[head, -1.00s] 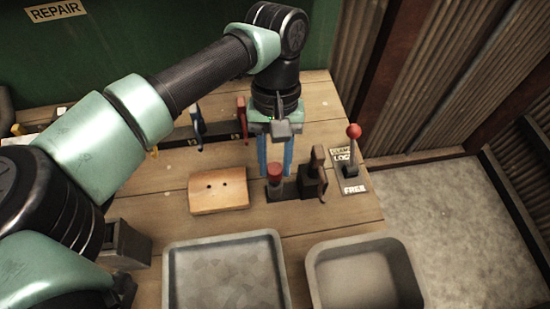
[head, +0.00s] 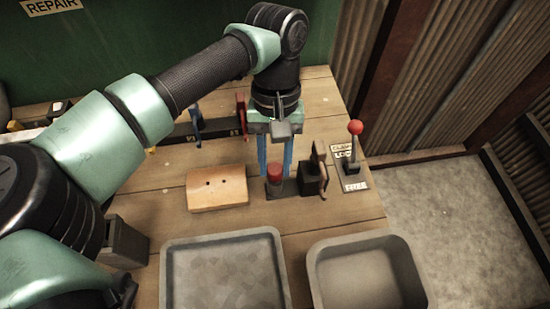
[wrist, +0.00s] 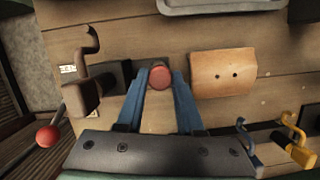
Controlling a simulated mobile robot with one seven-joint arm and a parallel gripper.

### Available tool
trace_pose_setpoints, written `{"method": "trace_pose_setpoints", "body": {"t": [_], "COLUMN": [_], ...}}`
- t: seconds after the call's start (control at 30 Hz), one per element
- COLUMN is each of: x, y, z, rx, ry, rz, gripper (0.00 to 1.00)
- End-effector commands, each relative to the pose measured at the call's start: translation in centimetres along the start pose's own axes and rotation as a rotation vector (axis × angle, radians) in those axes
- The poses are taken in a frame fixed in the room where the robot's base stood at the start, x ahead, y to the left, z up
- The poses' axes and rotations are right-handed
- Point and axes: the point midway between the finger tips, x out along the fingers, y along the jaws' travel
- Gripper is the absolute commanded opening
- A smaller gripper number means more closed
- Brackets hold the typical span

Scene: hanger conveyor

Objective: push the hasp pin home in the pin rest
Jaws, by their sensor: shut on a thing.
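A pin with a red head (head: 274,172) stands upright in a dark base (head: 288,188) on the wooden bench. The red head (wrist: 160,77) also shows between my fingertips in the wrist view. My gripper (wrist: 158,80) points down with its blue fingers closed on the pin from behind, and it also shows in the head view (head: 275,165). The pin's lower end is hidden in the base, so its depth cannot be told. I cannot tell for sure whether this base is the pin rest.
A dark block with a brown handle (head: 322,165) stands just right of the pin. A red-knobbed lever (head: 354,142) is farther right. A wooden block with two holes (head: 217,188) lies left. Two grey trays (head: 170,275) (head: 318,275) fill the front. Hooks (head: 241,115) stand behind.

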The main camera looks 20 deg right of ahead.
Motion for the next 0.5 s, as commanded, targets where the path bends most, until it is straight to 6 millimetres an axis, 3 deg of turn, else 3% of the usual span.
{"method": "trace_pose_setpoints", "body": {"t": [0.5], "x": [0.82], "y": [-0.01], "z": [-0.23], "rx": [0.000], "ry": [0.000], "rz": [0.000], "gripper": [0.00]}}
